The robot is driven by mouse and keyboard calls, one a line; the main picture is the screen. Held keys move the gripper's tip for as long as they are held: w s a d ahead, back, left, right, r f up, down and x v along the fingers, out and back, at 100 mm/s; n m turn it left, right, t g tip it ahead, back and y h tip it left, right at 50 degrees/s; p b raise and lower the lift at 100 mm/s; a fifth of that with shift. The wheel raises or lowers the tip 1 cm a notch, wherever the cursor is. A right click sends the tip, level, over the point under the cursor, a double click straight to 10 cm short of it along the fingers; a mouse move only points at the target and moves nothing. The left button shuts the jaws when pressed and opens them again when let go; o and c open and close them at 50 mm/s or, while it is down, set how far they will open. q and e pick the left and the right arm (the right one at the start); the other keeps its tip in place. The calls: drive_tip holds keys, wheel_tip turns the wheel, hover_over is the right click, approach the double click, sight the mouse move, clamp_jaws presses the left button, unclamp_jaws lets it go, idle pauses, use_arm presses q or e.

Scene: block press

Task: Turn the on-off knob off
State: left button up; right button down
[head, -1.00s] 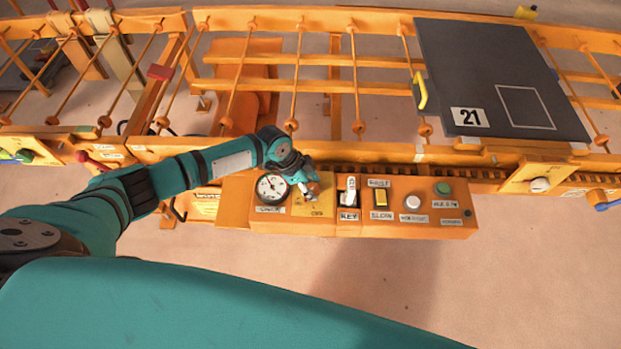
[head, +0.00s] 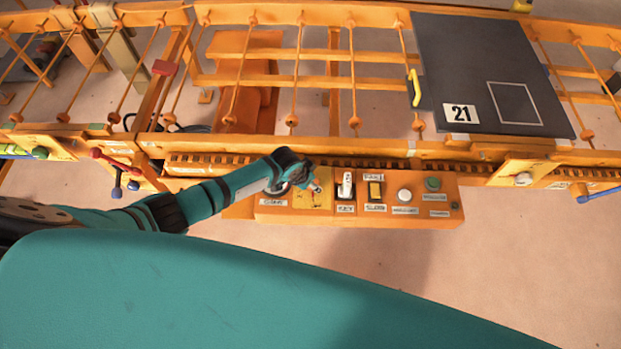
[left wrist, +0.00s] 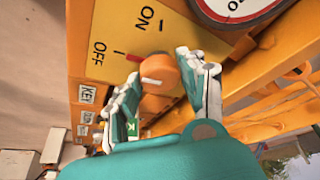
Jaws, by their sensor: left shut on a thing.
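The on-off knob (left wrist: 160,75) is round and orange with a white mark on its face, on a yellow plate (left wrist: 190,38) lettered ON and OFF. Short red marks show on the plate, one near the OFF side. My left gripper (left wrist: 158,88) has a finger on each side of the knob and is shut on it. In the head view my left gripper (head: 312,186) is at the yellow plate (head: 318,201) at the left part of the orange control box (head: 330,215), and hides the knob. The right gripper is not in view.
A gauge (left wrist: 235,8) sits beside the plate. An orange rail frame (head: 340,148) and a dark panel marked 21 (head: 450,70) lie behind.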

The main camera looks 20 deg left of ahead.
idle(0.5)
use_arm(q)
drive_tip(key=o, duration=1.2)
drive_tip(key=shift+c, duration=0.2)
drive_tip(key=shift+r, duration=0.1)
drive_tip(key=v, duration=1.2)
